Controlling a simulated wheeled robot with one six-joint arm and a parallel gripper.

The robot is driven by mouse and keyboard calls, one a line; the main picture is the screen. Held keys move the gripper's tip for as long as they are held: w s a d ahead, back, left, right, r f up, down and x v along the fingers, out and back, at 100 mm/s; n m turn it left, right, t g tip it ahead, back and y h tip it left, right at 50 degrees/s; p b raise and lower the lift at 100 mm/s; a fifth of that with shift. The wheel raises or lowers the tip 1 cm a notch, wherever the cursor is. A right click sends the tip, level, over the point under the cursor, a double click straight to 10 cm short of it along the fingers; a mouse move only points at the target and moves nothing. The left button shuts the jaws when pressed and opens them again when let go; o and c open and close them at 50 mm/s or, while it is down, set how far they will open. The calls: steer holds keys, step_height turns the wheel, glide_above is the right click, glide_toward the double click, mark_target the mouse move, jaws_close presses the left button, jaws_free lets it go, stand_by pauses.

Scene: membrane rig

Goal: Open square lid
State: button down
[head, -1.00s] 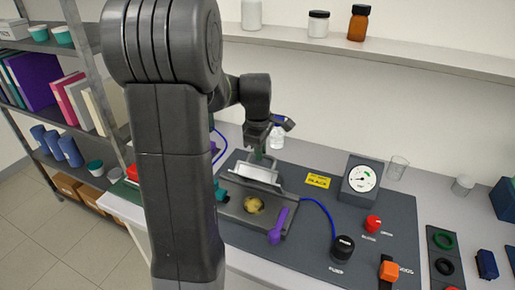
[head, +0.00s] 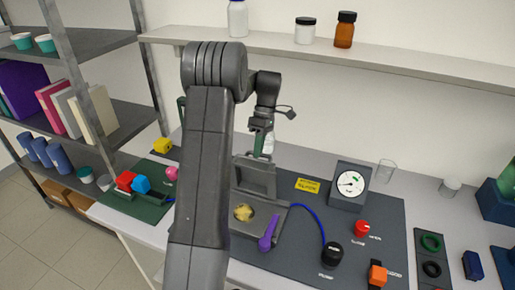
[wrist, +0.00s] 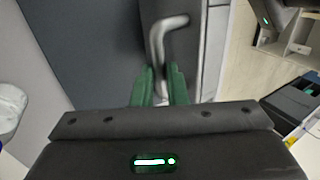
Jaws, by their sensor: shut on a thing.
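The grey square lid (head: 254,178) stands swung up at the back of its grey box (head: 284,214), close to upright. The box mouth is uncovered, and a yellowish round thing (head: 244,212) shows inside. My gripper (head: 260,148) is above the lid's upper edge, its green fingers pointing down. In the wrist view, my gripper (wrist: 160,78) is shut on the lid's bent grey handle (wrist: 158,42), one finger on each side. The lid's panel (wrist: 187,60) shows behind the fingers. My arm hides the left side of the box.
A purple lever (head: 268,234) is at the box's front right. A gauge (head: 350,184), a red knob (head: 361,229) and a black knob (head: 331,254) stand to the right. Red and blue blocks (head: 133,182) lie on a green mat at left. A shelf (head: 400,67) runs above.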

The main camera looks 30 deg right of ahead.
steer(key=shift+w+d+f, duration=0.15)
steer(key=shift+d+f, duration=0.1)
steer(key=shift+f, duration=0.15)
steer(key=c, duration=1.9)
jaws_free()
steer(key=o, duration=0.4)
steer(key=shift+w+d+f, duration=0.15)
steer(key=shift+w+d, duration=0.05)
steer(key=shift+d, duration=0.05)
steer(key=shift+o, duration=0.2)
steer(key=shift+w+d+f, duration=0.15)
steer(key=shift+d, duration=0.05)
steer(key=shift+a+r, duration=0.1)
steer(key=shift+r, duration=0.1)
steer(key=shift+r, duration=0.1)
steer(key=shift+a, duration=0.1)
